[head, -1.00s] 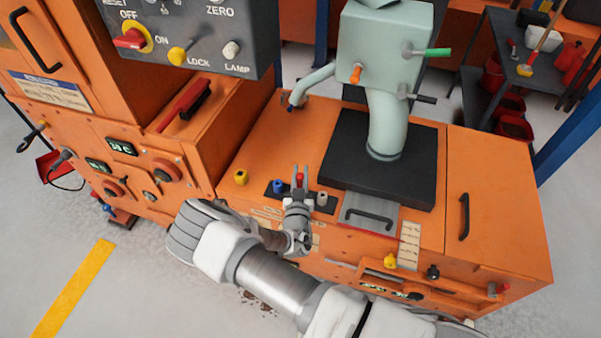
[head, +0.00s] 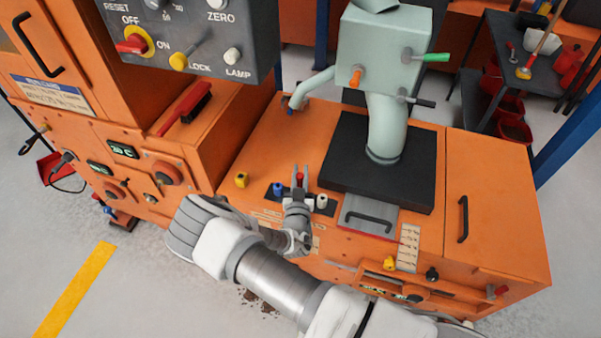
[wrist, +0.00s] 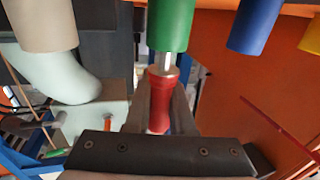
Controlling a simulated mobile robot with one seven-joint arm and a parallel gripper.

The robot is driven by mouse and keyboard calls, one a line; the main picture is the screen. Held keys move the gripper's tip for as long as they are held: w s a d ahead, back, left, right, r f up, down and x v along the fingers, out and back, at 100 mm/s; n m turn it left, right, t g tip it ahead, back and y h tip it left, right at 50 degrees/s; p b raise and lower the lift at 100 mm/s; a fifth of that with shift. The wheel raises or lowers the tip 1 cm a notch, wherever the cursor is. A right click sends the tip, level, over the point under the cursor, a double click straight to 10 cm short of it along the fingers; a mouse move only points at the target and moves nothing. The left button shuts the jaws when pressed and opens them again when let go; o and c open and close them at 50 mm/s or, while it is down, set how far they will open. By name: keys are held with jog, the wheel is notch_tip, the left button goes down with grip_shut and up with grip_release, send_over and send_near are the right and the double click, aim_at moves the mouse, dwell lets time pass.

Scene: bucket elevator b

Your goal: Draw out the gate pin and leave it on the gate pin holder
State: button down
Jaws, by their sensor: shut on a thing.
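My gripper (head: 300,183) is over the black strip on the orange machine's top, shut on a red-handled pin, which I take to be the gate pin. The red handle (wrist: 162,95) is between the fingers in the wrist view, which looks upside down. A short metal shaft (wrist: 166,60) shows between the handle and a green socket (wrist: 171,22). I cannot tell how far the shaft is in the socket. A blue socket (head: 278,189) and a white one (head: 321,202) flank the gripper. The green socket is hidden behind my gripper in the head view.
A yellow socket (head: 241,180) stands to the left. A pale green elevator column (head: 386,130) on a black base (head: 340,150) rises behind to the right. A control box (head: 190,40) overhangs at upper left. A grey plate with a black handle (head: 368,222) lies right of my gripper.

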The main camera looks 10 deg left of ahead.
jog(key=shift+r+p, duration=1.6)
jog(key=shift+r, duration=0.95)
notch_tip(320, 180, up, 4)
jog(key=shift+p, duration=1.15)
jog(key=shift+a, duration=0.1)
